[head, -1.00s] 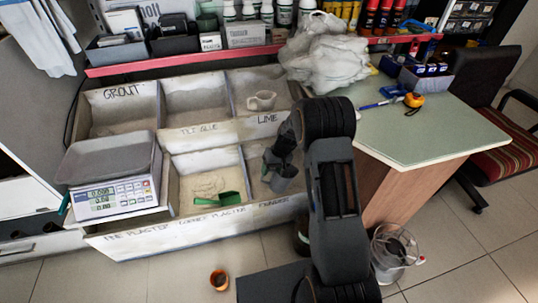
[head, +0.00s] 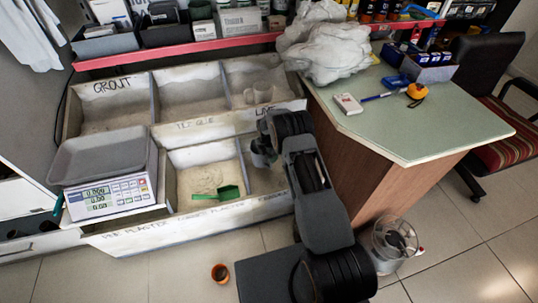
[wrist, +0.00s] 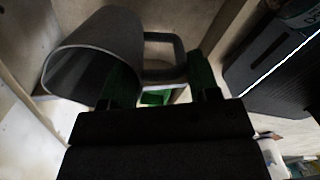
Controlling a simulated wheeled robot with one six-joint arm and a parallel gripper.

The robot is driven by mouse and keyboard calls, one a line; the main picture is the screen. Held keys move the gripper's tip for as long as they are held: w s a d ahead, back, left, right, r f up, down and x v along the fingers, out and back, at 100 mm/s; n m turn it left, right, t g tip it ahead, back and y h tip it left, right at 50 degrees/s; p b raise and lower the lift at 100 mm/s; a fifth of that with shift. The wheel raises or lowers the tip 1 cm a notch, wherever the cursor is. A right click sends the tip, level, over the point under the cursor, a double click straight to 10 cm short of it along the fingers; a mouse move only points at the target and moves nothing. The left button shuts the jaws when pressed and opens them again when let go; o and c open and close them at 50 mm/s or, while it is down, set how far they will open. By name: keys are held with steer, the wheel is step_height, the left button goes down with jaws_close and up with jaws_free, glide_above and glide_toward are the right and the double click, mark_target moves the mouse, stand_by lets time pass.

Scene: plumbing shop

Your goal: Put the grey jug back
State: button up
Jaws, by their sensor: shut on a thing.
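The grey jug (wrist: 96,52) is in my gripper, large in the wrist view, tilted with its open mouth toward the lower left. My gripper (wrist: 160,82) has its green-padded fingers at the jug's handle (wrist: 165,42), one finger close to the body. In the head view the jug (head: 261,158) hangs at the front right compartment of the bin, close to the divider; my arm partly covers it. I cannot tell whether it touches the bin. The gripper also shows in the head view (head: 264,143), dark and partly hidden.
A cream jug (head: 259,93) stands in the back right compartment. A green scoop (head: 222,193) lies in the front middle compartment. A scale (head: 112,192) sits at the left. The counter (head: 400,125) stands close to the right of my arm. An orange pot (head: 219,273) is on the floor.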

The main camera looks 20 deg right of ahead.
steer(key=shift+f+b, duration=1.75)
steer(key=shift+f, duration=1.6)
steer(key=shift+f+b, duration=0.65)
steer(key=o, duration=1.5)
steer(key=shift+r, duration=0.15)
steer(key=r+p, duration=0.1)
steer(key=r, duration=0.3)
steer(key=r+p, duration=0.1)
steer(key=r, duration=0.4)
steer(key=r+p, duration=0.2)
steer(key=r, duration=0.2)
steer(key=shift+a+r, duration=0.3)
steer(key=shift+a, duration=0.1)
